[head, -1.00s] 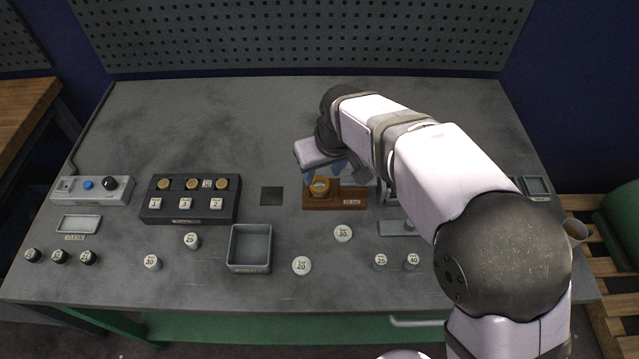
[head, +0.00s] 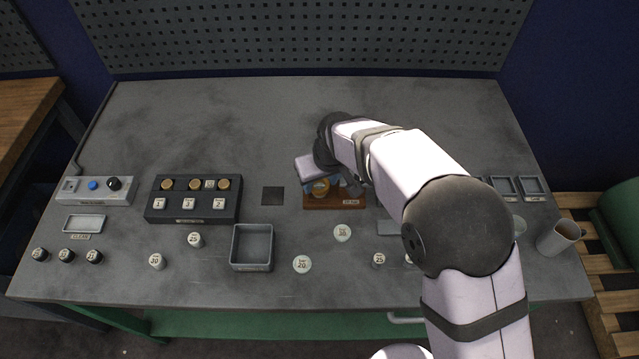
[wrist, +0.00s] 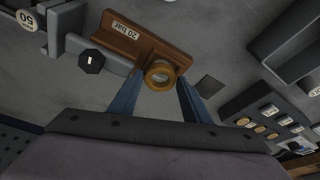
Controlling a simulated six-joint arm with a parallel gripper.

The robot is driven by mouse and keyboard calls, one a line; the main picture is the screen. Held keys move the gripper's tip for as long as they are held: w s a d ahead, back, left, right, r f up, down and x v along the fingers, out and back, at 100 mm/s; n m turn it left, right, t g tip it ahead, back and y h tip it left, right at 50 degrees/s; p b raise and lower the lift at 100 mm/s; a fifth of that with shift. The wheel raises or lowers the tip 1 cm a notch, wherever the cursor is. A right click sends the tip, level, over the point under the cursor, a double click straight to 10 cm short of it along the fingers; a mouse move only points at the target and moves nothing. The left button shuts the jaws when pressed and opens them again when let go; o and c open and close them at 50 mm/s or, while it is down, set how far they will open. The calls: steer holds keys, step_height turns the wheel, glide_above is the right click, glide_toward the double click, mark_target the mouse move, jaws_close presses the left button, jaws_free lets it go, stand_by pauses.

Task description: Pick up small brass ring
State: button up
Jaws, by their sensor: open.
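A small brass ring (head: 320,187) sits on the left end of a brown wooden block (head: 334,203) with a white label. In the wrist view the ring (wrist: 160,75) shows a pale centre, and the block's label reads "20 bar". My gripper (wrist: 158,84) is open, with one blue finger on each side of the ring in that view. In the head view my gripper (head: 323,183) is over the block's left end, its fingers partly hidden. I cannot tell whether the fingers touch the ring.
A black rack (head: 192,214) with brass-topped pieces and a grey open bin (head: 252,266) stand to the left. A dark hexagonal knob (wrist: 91,61) is close to the block. The table behind is clear.

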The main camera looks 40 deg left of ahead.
steer(key=c, duration=0.7)
steer(key=shift+c, duration=0.2)
step_height(320, 180, up, 10)
steer(key=b, duration=0.2)
step_height(320, 180, up, 4)
steer(key=p, duration=0.4)
glide_above(321, 187)
stand_by(0.5)
